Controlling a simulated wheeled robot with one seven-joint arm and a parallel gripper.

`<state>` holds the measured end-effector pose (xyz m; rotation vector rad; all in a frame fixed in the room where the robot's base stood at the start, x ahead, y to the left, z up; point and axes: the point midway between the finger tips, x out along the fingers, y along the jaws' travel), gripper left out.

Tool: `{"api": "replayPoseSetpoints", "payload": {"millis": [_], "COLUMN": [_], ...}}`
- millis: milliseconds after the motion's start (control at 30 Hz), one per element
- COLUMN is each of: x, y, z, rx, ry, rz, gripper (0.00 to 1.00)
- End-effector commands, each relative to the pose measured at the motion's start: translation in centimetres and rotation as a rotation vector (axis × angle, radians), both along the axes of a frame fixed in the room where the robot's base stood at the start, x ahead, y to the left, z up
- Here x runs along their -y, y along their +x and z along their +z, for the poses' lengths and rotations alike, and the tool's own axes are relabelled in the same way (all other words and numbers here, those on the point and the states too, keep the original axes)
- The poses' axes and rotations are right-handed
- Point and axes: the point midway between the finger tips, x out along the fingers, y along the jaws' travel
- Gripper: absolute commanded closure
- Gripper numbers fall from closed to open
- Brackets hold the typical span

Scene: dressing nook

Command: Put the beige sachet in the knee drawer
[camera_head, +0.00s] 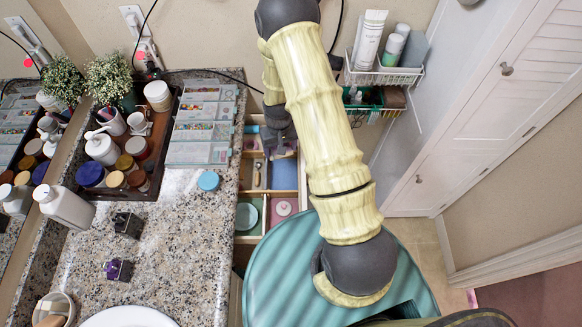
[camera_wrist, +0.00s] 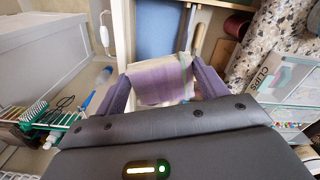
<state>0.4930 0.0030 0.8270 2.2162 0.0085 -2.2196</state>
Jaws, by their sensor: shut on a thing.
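My gripper (camera_wrist: 158,88) is shut on a small sachet (camera_wrist: 160,82) with a beige edge; its face looks purplish in the wrist view. The sachet sits between the two fingertips. In the head view my gripper (camera_head: 282,147) is over the far part of the open wooden drawer (camera_head: 266,212), and my arm hides much of the sachet there. The drawer is divided into compartments, and also shows beyond the sachet in the wrist view (camera_wrist: 130,38). I cannot tell whether the sachet touches the drawer.
The drawer holds a blue item (camera_head: 284,175), a teal round item (camera_head: 247,216) and a pink lidded one (camera_head: 283,208). The granite counter (camera_head: 185,225) lies left, with a tray of jars (camera_head: 150,185) and clear boxes (camera_head: 202,125). A teal-topped stool (camera_head: 285,270) stands in front. Wall baskets (camera_head: 385,76) hang right.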

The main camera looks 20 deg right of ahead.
Motion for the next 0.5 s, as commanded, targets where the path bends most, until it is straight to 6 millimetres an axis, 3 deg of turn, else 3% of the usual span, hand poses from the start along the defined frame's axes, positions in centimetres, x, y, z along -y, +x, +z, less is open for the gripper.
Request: {"api": "replayPoseSetpoints", "payload": {"millis": [500], "x": [0.84], "y": [0.03], "z": [-0.19], "rx": [0.000], "ry": [0.000], "rz": [-0.024], "gripper": [0.53]}}
